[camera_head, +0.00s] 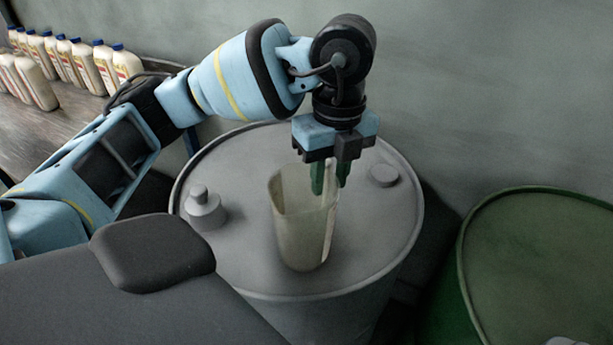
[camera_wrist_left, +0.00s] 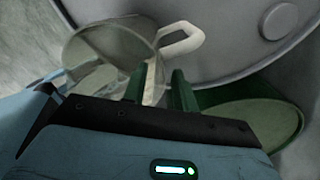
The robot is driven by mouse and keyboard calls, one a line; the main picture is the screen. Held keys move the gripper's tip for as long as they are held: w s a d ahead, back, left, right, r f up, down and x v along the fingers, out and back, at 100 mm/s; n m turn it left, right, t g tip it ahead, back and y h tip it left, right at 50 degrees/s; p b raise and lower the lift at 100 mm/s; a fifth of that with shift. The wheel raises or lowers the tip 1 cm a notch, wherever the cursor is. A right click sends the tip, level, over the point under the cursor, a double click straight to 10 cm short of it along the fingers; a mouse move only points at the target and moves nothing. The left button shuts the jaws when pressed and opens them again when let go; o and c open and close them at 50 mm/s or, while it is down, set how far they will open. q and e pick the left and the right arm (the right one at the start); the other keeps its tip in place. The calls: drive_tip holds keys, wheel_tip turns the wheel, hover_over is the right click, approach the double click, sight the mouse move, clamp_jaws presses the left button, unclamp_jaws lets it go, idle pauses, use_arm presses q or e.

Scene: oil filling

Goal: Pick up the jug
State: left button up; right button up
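The jug (camera_head: 298,228) is a translucent beige vessel standing upright on the lid of a grey drum (camera_head: 240,165). My left gripper (camera_head: 329,187) points down over the jug's right side in the head view. Its two green fingers are apart, level with the upper part of the jug. In the left wrist view the jug (camera_wrist_left: 108,50) lies beyond the fingers, with its pale loop handle (camera_wrist_left: 184,40) to its right. A pale strip of the jug shows between the open fingers of the left gripper (camera_wrist_left: 158,78). I cannot tell whether the fingers touch it. My right gripper is not in view.
A capped fitting (camera_head: 205,210) rises from the drum lid left of the jug, and a low cap (camera_head: 384,176) sits at its right. A green drum (camera_head: 540,262) stands at the right. Several blue-capped bottles (camera_head: 105,68) stand on a table at the back left.

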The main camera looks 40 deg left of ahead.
sight(330, 195)
use_arm(q)
drive_tip(key=shift+w+f, duration=0.15)
drive_tip(key=shift+f, duration=2.15)
clamp_jaws()
